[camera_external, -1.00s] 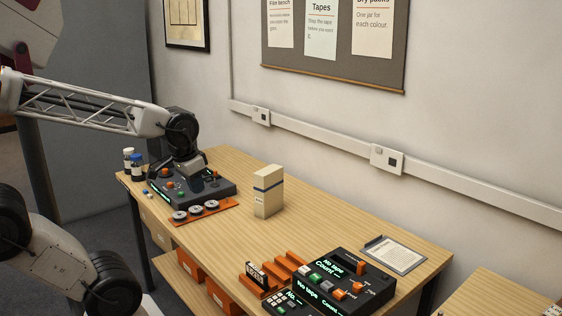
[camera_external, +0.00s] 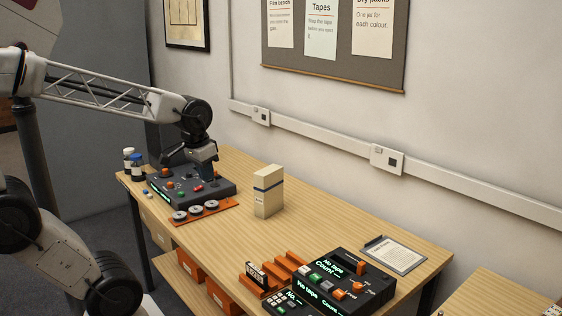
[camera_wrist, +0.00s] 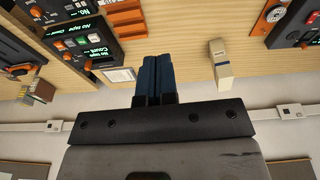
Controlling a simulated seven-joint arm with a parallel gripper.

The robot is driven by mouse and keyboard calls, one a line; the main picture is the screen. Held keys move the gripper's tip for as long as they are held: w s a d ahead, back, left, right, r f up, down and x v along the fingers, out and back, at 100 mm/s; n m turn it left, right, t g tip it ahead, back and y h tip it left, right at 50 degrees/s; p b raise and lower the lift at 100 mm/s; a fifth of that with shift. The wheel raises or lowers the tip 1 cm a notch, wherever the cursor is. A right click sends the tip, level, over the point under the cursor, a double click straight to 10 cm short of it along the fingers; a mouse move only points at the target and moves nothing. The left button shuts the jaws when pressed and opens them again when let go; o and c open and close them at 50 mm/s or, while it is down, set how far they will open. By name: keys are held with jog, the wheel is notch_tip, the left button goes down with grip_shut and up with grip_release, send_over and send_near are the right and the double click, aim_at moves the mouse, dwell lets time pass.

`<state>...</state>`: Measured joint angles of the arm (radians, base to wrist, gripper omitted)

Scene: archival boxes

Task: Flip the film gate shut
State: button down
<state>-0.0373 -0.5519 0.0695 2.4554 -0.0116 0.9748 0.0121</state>
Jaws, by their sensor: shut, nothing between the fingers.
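The dark film console (camera_external: 226,191), with orange knobs and small coloured buttons, stands at the far left end of the table. A small red part (camera_external: 197,188) shows on its top. I cannot make out which part is the film gate, or how it stands. My gripper (camera_external: 209,178) is over the back right of the console, pointing down, and hides part of it. I cannot tell whether it touches. In the wrist view its blue fingers (camera_wrist: 155,76) are together and empty; part of the console (camera_wrist: 292,30) shows at upper right.
An orange rack with several grey reels (camera_external: 212,204) lies before the console. A cream box (camera_external: 268,193) stands to its right, and capped bottles (camera_external: 137,166) to its left. A tape console (camera_external: 340,283) and clipboard (camera_external: 395,255) are at the right.

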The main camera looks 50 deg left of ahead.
jog(key=w+a+r+n+g, duration=0.1)
jog(key=w+a+r, duration=0.1)
jog(key=w+a, duration=0.5)
jog(key=w+a+r+n+g, duration=0.1)
jog(key=w+a+r, duration=0.2)
jog(key=w, duration=0.7)
jog(key=w+a+f+n+g, duration=0.1)
jog(key=w+a+f+n, duration=0.2)
jog(key=w+a, duration=1.2)
jog(key=w+a+f+n+h, duration=0.1)
jog(key=w+a+f, duration=0.2)
jog(key=a, duration=0.9)
jog(key=w+a+f+n+g+h, duration=0.1)
jog(key=w+a+f, duration=0.2)
jog(key=a+f, duration=0.6)
jog(key=w+a+f+n+g+h, duration=0.1)
jog(key=a+f, duration=0.5)
jog(key=a, duration=1)
jog(key=shift+w+a+n, duration=0.15)
jog(key=shift+w+n, duration=0.15)
jog(key=shift+w, duration=0.6)
jog(key=shift+f, duration=0.2)
